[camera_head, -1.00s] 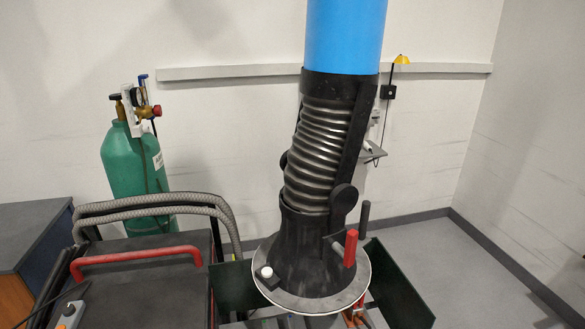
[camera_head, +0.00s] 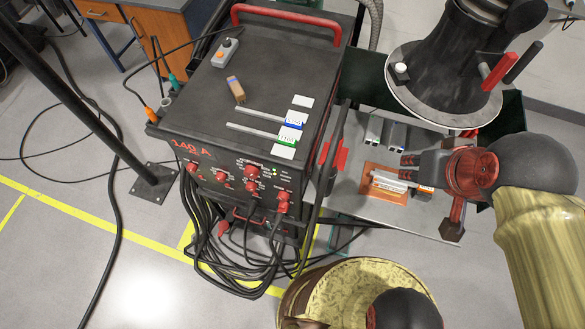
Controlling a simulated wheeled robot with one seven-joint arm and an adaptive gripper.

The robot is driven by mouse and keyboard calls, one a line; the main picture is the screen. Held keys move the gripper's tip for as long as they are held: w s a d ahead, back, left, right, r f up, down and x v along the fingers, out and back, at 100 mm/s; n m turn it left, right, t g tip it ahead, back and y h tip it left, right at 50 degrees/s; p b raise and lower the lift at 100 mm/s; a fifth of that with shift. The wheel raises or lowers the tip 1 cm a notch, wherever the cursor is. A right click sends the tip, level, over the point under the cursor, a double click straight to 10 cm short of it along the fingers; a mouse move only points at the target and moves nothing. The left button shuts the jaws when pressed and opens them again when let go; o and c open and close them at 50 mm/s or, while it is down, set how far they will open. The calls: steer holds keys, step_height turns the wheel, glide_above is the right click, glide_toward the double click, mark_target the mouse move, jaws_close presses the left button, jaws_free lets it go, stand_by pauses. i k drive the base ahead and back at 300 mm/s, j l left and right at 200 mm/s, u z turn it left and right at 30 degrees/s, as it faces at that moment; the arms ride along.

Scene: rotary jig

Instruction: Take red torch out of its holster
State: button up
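A red part (camera_head: 339,156), which looks like the red torch, sits against a dark upright piece at the right side of the black welding machine. I cannot clearly tell torch from holster there. My gripper (camera_head: 408,166) comes in from the right over the grey work shelf, pointing left. It is to the right of the red part and apart from it. It is seen from above, so whether its fingers are open or shut is unclear.
The welding machine (camera_head: 225,125) carries labelled rods and a grey control box (camera_head: 226,52). An orange tray (camera_head: 372,196) with white tubes lies below my gripper. The rotary jig base (camera_head: 398,95) has red and black handles. Cables hang at the machine's front.

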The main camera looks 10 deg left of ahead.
mark_target(334, 170)
steer(key=u, duration=0.7)
steer(key=k+j+z, duration=0.3)
steer(key=k+z, duration=0.15)
steer(key=k+j+z, duration=0.15)
steer(key=k+z, duration=0.35)
